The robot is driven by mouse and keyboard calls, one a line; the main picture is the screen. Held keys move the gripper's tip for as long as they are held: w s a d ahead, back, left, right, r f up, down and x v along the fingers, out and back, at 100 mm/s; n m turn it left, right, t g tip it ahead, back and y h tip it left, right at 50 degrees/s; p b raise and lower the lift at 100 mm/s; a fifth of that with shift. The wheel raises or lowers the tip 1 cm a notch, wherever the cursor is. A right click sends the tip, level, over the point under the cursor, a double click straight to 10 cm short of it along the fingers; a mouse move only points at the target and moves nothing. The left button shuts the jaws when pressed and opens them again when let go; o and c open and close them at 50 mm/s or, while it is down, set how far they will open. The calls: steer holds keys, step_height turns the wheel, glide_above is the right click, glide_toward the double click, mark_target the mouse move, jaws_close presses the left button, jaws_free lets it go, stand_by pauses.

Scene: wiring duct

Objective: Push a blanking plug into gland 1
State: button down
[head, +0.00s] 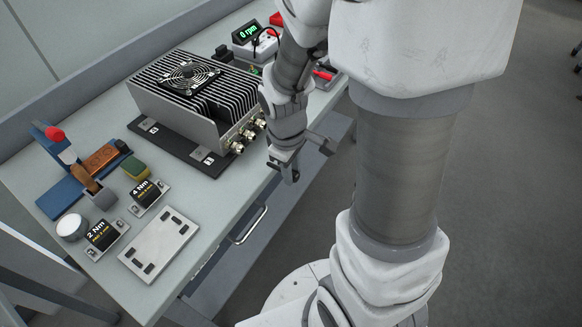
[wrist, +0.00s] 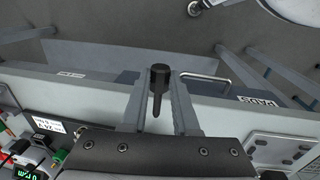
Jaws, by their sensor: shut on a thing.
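My gripper (head: 284,172) is in front of the table's front edge, to the right of the finned black box (head: 190,95). In the wrist view my gripper (wrist: 160,92) is shut on a black blanking plug (wrist: 159,75), with a round head and a narrower stem, held between the fingers. Several brass cable glands stick out of the box's right-hand side, including the nearest gland (head: 238,147) and the farthest gland (head: 260,123). My gripper is apart from them. I cannot tell which one is gland 1. The glands do not show in the wrist view.
A blue stand (head: 75,187) is at the left. A drawer handle (head: 249,226) juts from the table front.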

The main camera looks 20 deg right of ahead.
mark_target(271, 164)
steer(key=shift+w+a, duration=0.85)
steer(key=shift+w, duration=0.35)
steer(key=shift+w+a, duration=0.85)
steer(key=shift+w, duration=0.3)
steer(key=shift+w+a, duration=0.85)
steer(key=shift+w, duration=0.3)
steer(key=shift+w+a, duration=0.8)
steer(key=shift+w, duration=0.3)
steer(key=c, duration=0.6)
jaws_free()
step_height(271, 164, up, 17)
steer(key=s+a+p, duration=0.1)
steer(key=p, duration=0.2)
steer(key=shift+s+a, duration=0.15)
steer(key=shift+a, duration=0.25)
steer(key=shift+r, duration=0.1)
